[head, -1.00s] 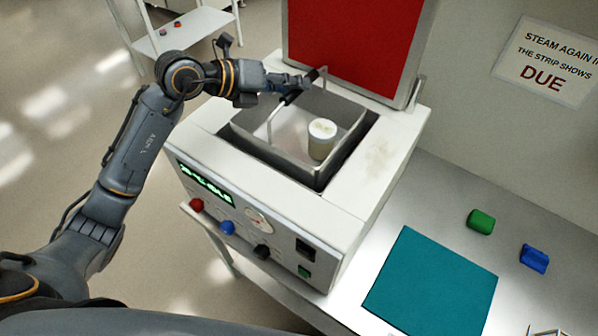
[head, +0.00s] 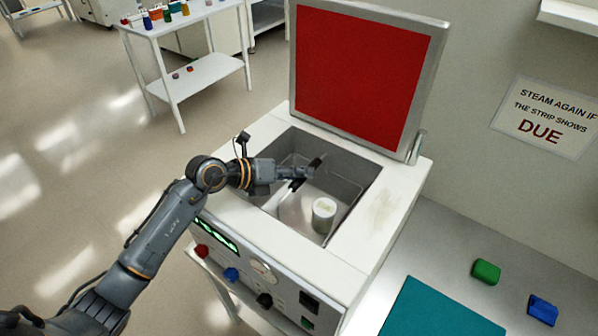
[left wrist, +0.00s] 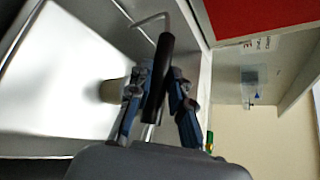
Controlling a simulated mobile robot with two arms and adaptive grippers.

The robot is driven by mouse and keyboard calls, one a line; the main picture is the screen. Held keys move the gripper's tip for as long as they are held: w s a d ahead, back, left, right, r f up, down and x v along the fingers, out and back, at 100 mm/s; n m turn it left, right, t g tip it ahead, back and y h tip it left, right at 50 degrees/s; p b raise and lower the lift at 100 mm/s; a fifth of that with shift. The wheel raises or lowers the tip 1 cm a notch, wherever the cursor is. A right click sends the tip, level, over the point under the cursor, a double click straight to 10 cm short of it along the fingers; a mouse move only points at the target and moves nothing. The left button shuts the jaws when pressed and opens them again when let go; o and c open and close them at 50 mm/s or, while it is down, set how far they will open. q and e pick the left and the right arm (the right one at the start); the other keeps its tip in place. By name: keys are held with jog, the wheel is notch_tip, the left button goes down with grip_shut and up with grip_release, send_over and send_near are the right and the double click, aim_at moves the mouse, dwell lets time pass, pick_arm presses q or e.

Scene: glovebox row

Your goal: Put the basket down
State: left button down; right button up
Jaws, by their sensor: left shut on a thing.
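My left gripper (head: 297,175) is shut on the black grip of the basket's handle (head: 310,171). The grip also shows between its fingers in the left wrist view (left wrist: 160,75). The metal basket (head: 288,212) is down inside the square well of the white machine (head: 368,225), below the well's rim. Whether its bottom touches the well floor I cannot tell. A pale lidded jar (head: 324,214) stands upright in the basket. My right gripper is not in view.
The machine's red-faced lid (head: 365,85) stands open behind the well. Coloured knobs and a gauge (head: 262,271) are on its front. To the right, a counter holds a teal mat (head: 440,312), a green block (head: 486,271) and a blue block (head: 542,309).

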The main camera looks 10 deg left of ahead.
pick_arm(q)
jog(key=shift+r, duration=0.1)
jog(key=shift+f+b, duration=0.3)
jog(key=shift+f, duration=0.3)
jog(key=c, duration=1.2)
grip_release()
jog(key=shift+r+p, duration=0.3)
jog(key=shift+r, duration=0.2)
jog(key=b+v, duration=0.3)
jog(key=v, duration=0.9)
